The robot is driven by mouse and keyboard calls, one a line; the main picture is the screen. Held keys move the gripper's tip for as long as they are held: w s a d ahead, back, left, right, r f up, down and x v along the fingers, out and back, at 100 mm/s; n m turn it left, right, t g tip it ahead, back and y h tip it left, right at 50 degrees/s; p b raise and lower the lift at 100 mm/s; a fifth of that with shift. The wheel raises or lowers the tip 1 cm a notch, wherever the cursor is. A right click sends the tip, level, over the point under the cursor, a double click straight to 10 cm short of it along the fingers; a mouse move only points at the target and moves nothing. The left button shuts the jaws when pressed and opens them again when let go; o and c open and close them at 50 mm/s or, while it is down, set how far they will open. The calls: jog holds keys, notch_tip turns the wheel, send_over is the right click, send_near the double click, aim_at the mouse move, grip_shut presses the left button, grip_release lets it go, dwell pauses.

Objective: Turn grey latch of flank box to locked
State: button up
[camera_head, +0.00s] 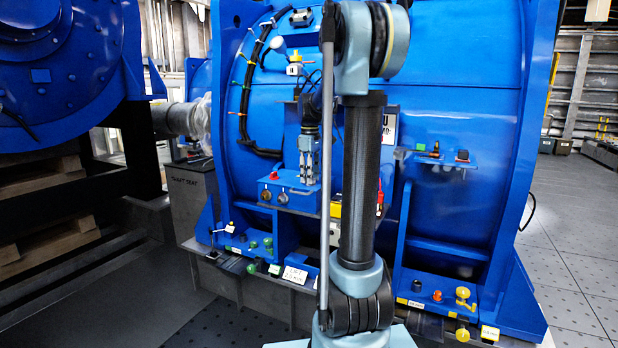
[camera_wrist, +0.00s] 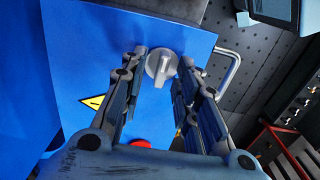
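The grey latch (camera_wrist: 161,64) is a round knob with a raised bar, on the blue face of the flank box (camera_wrist: 75,60) in the wrist view. My gripper (camera_wrist: 164,58) is open, with one finger on each side of the latch. The fingertips reach about level with it; I cannot tell whether either touches. A yellow warning triangle (camera_wrist: 93,102) and a red button (camera_wrist: 140,143) are on the same face, the triangle partly behind the left finger. In the head view my arm stands in front of the blue machine, and the latch cannot be picked out clearly.
A metal handle (camera_wrist: 232,66) sticks out beside the box's right edge. The head view shows the large blue motor housing (camera_head: 455,110), a shelf with small knobs (camera_head: 437,157), and cables (camera_head: 247,90) at its left. Tiled floor (camera_head: 580,235) is free at right.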

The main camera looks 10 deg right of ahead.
grip_shut()
jog(key=shift+m, duration=0.4)
jog(key=m, duration=0.3)
jog(key=shift+w, duration=0.1)
jog(key=m, duration=0.3)
jog(key=shift+d+m, duration=0.1)
jog(key=shift+m, duration=0.2)
jog(key=m, duration=0.5)
jog(key=shift+d, duration=0.1)
jog(key=m, duration=0.5)
jog(key=shift+m, duration=0.3)
jog(key=shift+o, duration=0.3)
grip_release()
